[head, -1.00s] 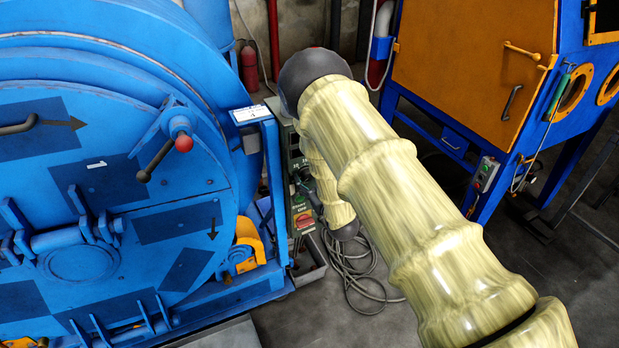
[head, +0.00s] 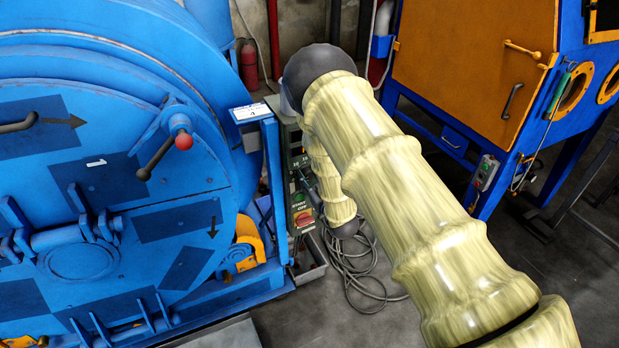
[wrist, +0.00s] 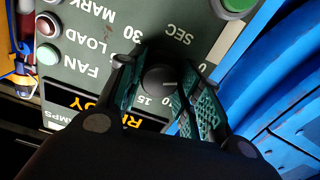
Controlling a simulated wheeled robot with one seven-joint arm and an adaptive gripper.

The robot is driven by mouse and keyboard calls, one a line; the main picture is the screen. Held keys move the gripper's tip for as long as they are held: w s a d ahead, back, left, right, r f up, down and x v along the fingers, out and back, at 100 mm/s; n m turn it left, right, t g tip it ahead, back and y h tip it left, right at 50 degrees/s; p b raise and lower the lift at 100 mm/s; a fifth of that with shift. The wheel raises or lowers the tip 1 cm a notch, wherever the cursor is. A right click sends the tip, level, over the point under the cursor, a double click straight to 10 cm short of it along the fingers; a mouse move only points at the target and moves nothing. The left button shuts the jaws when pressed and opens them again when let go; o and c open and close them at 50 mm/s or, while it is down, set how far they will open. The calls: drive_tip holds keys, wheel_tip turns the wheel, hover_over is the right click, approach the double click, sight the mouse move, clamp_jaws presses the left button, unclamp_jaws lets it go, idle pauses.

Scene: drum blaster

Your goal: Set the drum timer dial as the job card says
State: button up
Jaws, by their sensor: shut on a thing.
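The timer dial (wrist: 156,79) is a dark round knob on the grey-green control panel (wrist: 88,68), seen upside down in the wrist view. A pale pointer line on the knob points to the right of the picture. Figures around it include 30 and 15; others are partly covered. My gripper (wrist: 160,88) has one finger on each side of the knob and is shut on it. In the head view the panel (head: 302,215) is partly behind my arm, and the dial is hidden. A white card (head: 249,113) sits on top of a blue post; its writing is too small to read.
The blue drum machine (head: 165,75) stands close left of the panel. Coloured lamps and buttons (wrist: 47,54) are near my fingers. A red-yellow switch (head: 305,219) is low on the panel. Cables (head: 365,275) lie on the floor. An orange-blue cabinet (head: 470,70) stands right.

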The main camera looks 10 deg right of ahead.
drive_tip(key=m+b, duration=0.1)
drive_tip(key=m, duration=0.2)
drive_tip(key=shift+d+f+m+b, duration=0.1)
drive_tip(key=shift+m+b, duration=0.2)
drive_tip(key=m+b, duration=0.2)
drive_tip(key=m, duration=0.1)
drive_tip(key=shift+m, duration=0.4)
drive_tip(key=m+b, duration=0.2)
drive_tip(key=m, duration=0.1)
drive_tip(key=shift+f, duration=0.1)
drive_tip(key=m+b, duration=0.2)
drive_tip(key=m, duration=0.2)
drive_tip(key=m+b, duration=0.4)
drive_tip(key=m, duration=0.1)
drive_tip(key=shift+b, duration=0.4)
drive_tip(key=shift+m+b, duration=1.4)
drive_tip(key=shift+m, duration=0.4)
drive_tip(key=shift+r+m, duration=0.2)
drive_tip(key=shift+m, duration=0.1)
